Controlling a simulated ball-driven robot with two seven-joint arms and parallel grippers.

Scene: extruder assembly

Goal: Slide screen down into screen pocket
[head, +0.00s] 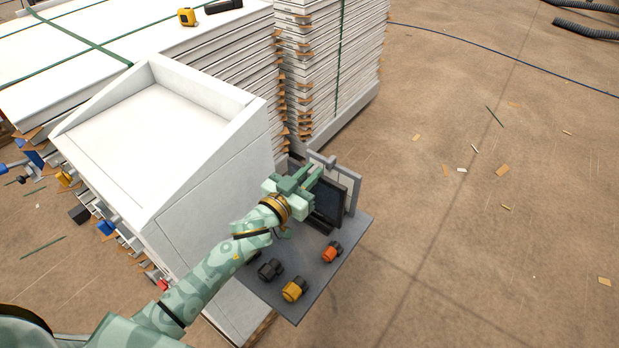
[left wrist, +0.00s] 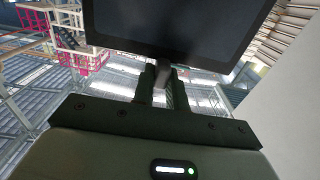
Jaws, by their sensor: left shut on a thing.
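The screen (head: 326,203) is a dark flat panel standing upright above a grey shelf in the head view. Its dark face with a thin black border also fills the top of the left wrist view (left wrist: 180,25). My left gripper (head: 298,182) is beside the screen's upper left. In the left wrist view its fingers (left wrist: 165,85) are shut on a narrow part at the screen's edge. A grey upright frame (head: 354,196) stands close around the screen's right side, apparently the pocket. My gripper and the screen hide its inside, so I cannot tell how far the screen sits in it.
The grey shelf (head: 303,305) carries an orange-capped part (head: 331,252), a yellow one (head: 294,290) and a black one (head: 270,269). A white cabinet (head: 185,180) stands at left. Stacked white panels (head: 325,60) rise behind.

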